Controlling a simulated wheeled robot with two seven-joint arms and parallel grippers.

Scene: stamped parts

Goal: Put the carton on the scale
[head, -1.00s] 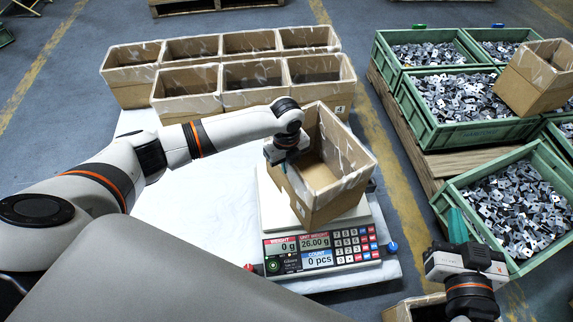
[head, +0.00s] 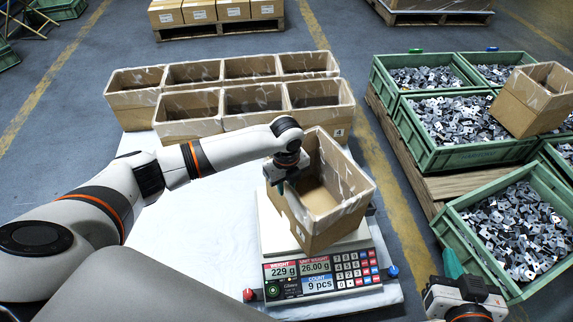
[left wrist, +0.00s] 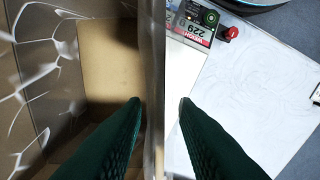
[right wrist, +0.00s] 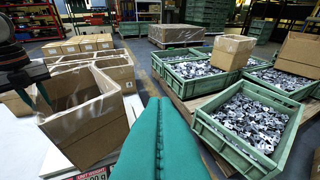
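The open, empty carton (head: 330,205) has clear film over its rim and rests upright on the plate of the scale (head: 272,222). The scale's display reads 229 g, 26.00 g unit weight and 9 pcs. My left gripper (head: 281,186) is at the carton's left wall. In the left wrist view its fingers (left wrist: 160,103) straddle the wall (left wrist: 152,60), one inside the carton and one outside, with a gap between the outer finger and the wall. My right gripper (head: 452,262) is shut and empty, its green fingers (right wrist: 158,105) together.
Several empty cartons (head: 190,125) stand in two rows behind the scale. Green crates (head: 470,155) of stamped parts stand on a pallet at right, one with a carton (head: 535,105) on top. Another parts crate (head: 455,225) is near my right gripper. White table surface (head: 190,215) is clear left of the scale.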

